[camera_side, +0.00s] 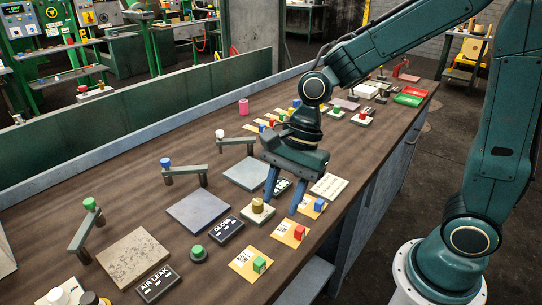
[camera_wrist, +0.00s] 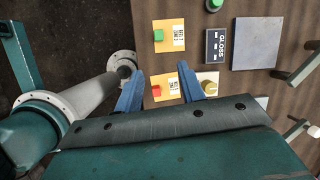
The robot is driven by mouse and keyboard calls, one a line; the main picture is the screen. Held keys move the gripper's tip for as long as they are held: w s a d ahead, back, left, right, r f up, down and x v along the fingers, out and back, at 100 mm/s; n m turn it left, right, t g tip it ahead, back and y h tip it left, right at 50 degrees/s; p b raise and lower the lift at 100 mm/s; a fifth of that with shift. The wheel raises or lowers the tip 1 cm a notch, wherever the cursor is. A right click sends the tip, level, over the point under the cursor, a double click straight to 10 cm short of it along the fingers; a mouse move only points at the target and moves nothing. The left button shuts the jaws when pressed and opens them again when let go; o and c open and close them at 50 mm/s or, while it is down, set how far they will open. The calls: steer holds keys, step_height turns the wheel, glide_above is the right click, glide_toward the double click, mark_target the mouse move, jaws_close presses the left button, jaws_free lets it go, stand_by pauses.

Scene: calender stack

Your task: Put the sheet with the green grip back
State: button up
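A yellow card (camera_side: 240,262) with printed marks carries a green block (camera_side: 259,265) and lies near the front edge of the bench. In the wrist view this card (camera_wrist: 176,44) and its green block (camera_wrist: 158,35) lie beyond my fingertips. My gripper (camera_side: 284,199) is above the bench, farther along it than the green-block card. Its two blue fingers are spread apart with nothing seen between them. In the wrist view my gripper (camera_wrist: 158,82) has a yellow card (camera_wrist: 173,84) with a red block (camera_wrist: 156,90) showing between the fingers.
A brass knob (camera_side: 257,205) on a pale plate and a blue-block card (camera_side: 308,211) are near my fingers. A GLOSS plate (camera_side: 227,230), a green round button (camera_side: 198,252), an AIR LEAK plate (camera_side: 157,283) and a grey-blue sheet (camera_side: 198,212) lie nearby. Levers stand behind.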

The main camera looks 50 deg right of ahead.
steer(key=s+d+r+n+t+h, duration=0.4)
steer(key=s+d+r+n, duration=0.6)
steer(key=n, duration=0.6)
steer(key=shift+s+d+r+t, duration=0.25)
steer(key=shift+s+d+t, duration=0.25)
steer(key=shift+s+d, duration=0.45)
